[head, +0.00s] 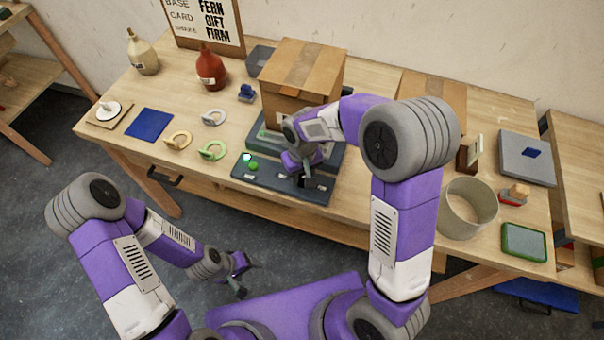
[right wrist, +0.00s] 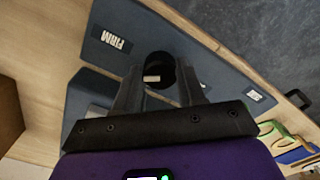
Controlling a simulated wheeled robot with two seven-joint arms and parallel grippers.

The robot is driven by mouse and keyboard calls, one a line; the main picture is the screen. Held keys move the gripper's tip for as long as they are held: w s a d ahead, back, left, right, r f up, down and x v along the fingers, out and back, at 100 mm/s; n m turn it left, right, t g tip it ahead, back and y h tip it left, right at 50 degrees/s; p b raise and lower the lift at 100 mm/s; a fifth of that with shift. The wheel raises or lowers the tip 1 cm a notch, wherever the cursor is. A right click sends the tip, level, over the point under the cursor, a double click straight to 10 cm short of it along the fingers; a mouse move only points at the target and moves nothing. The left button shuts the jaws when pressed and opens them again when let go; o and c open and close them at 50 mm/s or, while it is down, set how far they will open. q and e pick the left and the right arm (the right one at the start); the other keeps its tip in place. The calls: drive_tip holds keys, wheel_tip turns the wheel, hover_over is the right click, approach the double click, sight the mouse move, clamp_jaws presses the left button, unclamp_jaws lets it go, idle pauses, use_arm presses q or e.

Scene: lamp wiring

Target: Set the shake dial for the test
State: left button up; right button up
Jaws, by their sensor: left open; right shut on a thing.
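The shake dial is a black round knob (right wrist: 160,68) with a white mark, on a dark blue panel (head: 262,180). In the right wrist view it sits between my right gripper's fingers (right wrist: 158,85), which are shut on it. I cannot tell which label the mark points at. My left gripper (head: 243,275) is open and empty, low in front of the table.
A sign (head: 207,22) pairs SHAKE with FIRM. A green button (head: 253,167) and a pale light (head: 247,157) are at the panel's left. Rings, bottles and a blue mat (head: 149,125) lie further left.

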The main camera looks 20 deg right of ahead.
sight(302, 178)
drive_tip(key=shift+m, duration=0.6)
drive_tip(key=o, duration=1.1)
drive_tip(key=shift+c, duration=0.2)
wheel_tip(302, 178, up, 8)
drive_tip(key=shift+f+p, duration=0.2)
drive_tip(key=shift+p, duration=0.65)
drive_tip(key=shift+s, duration=0.1)
